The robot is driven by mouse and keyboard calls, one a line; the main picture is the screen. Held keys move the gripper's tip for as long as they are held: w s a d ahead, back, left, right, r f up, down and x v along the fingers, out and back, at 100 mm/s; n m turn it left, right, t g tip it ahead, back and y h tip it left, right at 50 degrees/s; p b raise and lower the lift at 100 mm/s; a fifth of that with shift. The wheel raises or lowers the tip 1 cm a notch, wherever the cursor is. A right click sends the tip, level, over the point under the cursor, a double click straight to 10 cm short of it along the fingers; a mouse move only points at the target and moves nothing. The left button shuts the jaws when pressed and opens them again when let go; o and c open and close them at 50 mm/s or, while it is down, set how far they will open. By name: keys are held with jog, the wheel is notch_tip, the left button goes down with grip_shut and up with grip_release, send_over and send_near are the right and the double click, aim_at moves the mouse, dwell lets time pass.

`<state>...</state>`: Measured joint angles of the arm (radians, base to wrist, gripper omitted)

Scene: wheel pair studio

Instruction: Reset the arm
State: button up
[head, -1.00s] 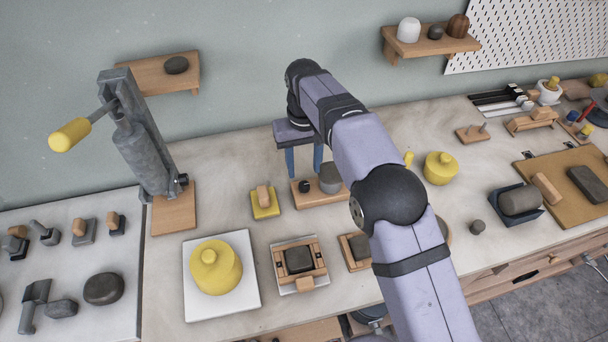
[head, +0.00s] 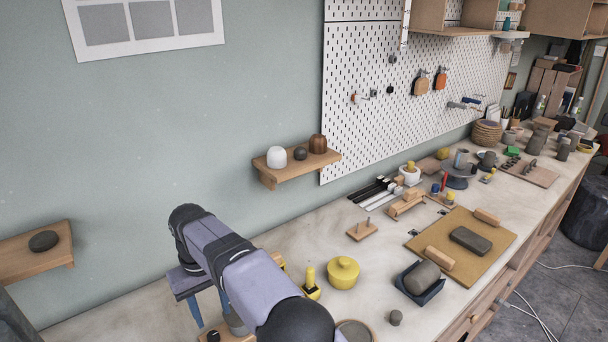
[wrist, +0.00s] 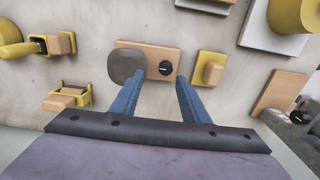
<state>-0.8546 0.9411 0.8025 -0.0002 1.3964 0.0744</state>
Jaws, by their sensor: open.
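My gripper (head: 209,309) hangs at the lower left of the head view, near the back of the workbench, with its blue fingers pointing down. In the wrist view my gripper (wrist: 157,92) shows both fingers spread apart with nothing held between them. Just beyond the fingertips is a wooden board (wrist: 148,55) carrying a grey round piece (wrist: 126,66) and a small black knob (wrist: 165,67). In the head view the arm partly hides this board (head: 236,337).
A yellow lidded jar (head: 343,273) and a yellow-handled tool (head: 311,287) stand right of the arm. Further right are a dark cradle with a grey roll (head: 422,278) and a tan board (head: 479,263). A wall shelf (head: 297,168) hangs above the bench. Bare bench lies behind the jar.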

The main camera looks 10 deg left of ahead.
jog(key=w+d+r+m, duration=0.1)
jog(key=d+m, duration=0.1)
jog(key=d, duration=1)
jog(key=w+d+r+m, duration=0.1)
jog(key=w+d+m, duration=0.1)
jog(key=d, duration=1)
jog(key=s+d+f+m, duration=0.2)
jog(key=s+d, duration=0.7)
jog(key=s+d+f+m, duration=0.3)
jog(key=s+d, duration=0.6)
jog(key=shift+d+f, duration=0.25)
jog(key=shift+d, duration=0.15)
